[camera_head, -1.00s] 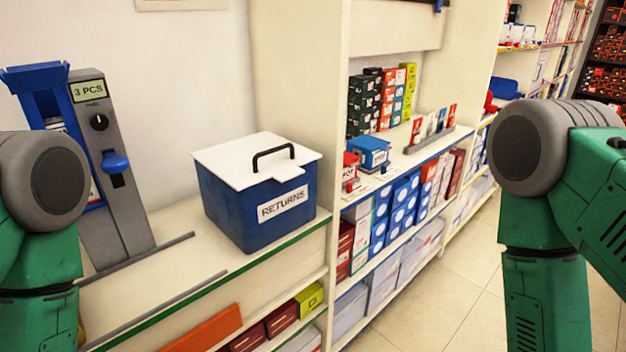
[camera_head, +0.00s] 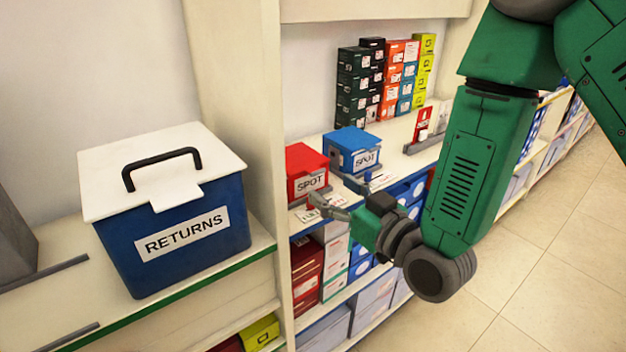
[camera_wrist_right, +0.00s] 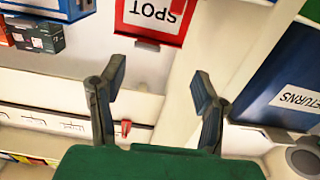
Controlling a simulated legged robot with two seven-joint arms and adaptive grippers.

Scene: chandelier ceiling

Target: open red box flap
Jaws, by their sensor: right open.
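The red box (camera_head: 304,172) with a white SPOT label stands on the shelf, left of a blue SPOT box (camera_head: 351,150). Its lid looks shut. My right gripper (camera_head: 318,204) is just in front of and below the red box, apart from it, with its fingers pointing towards the shelf. In the right wrist view the gripper (camera_wrist_right: 158,92) is open and empty, and the red box (camera_wrist_right: 153,22) shows upside down beyond the fingertips, between them. My left gripper is not in view.
A blue RETURNS bin (camera_head: 175,235) with a white lid and black handle stands on the left counter. A shelf upright (camera_head: 240,120) separates it from the red box. Stacked small boxes (camera_head: 385,80) stand behind. Cartons fill the shelves below.

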